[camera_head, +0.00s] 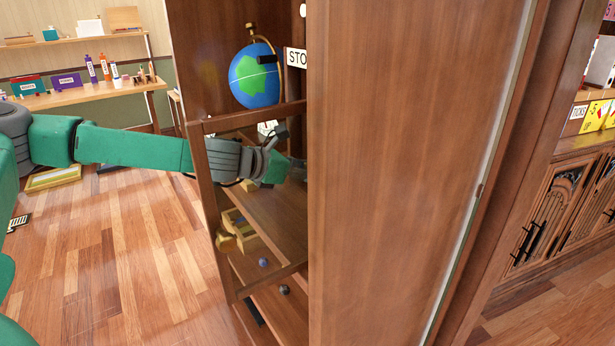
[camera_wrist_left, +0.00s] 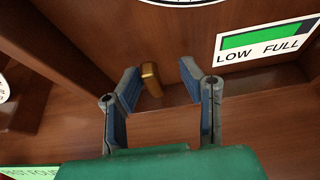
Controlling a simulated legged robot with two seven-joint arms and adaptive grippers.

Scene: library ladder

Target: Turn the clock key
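A gold key (camera_wrist_left: 151,80) shows in the left wrist view, below the edge of a white clock face (camera_wrist_left: 190,2) that is mostly cut off at the top. My left gripper (camera_wrist_left: 160,72) is open. In the picture the key lies between its fingertips, nearer the left finger; I cannot tell if they touch. In the head view my left gripper (camera_head: 285,152) reaches into the wooden cabinet (camera_head: 205,165), partly hidden behind a large brown panel (camera_head: 400,170). The clock and key are hidden there. My right gripper is not in view.
A green gauge sign reading LOW FULL (camera_wrist_left: 266,42) is right of the key. A globe (camera_head: 254,78) stands on the cabinet above my arm. Small items lie on the shelves below.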

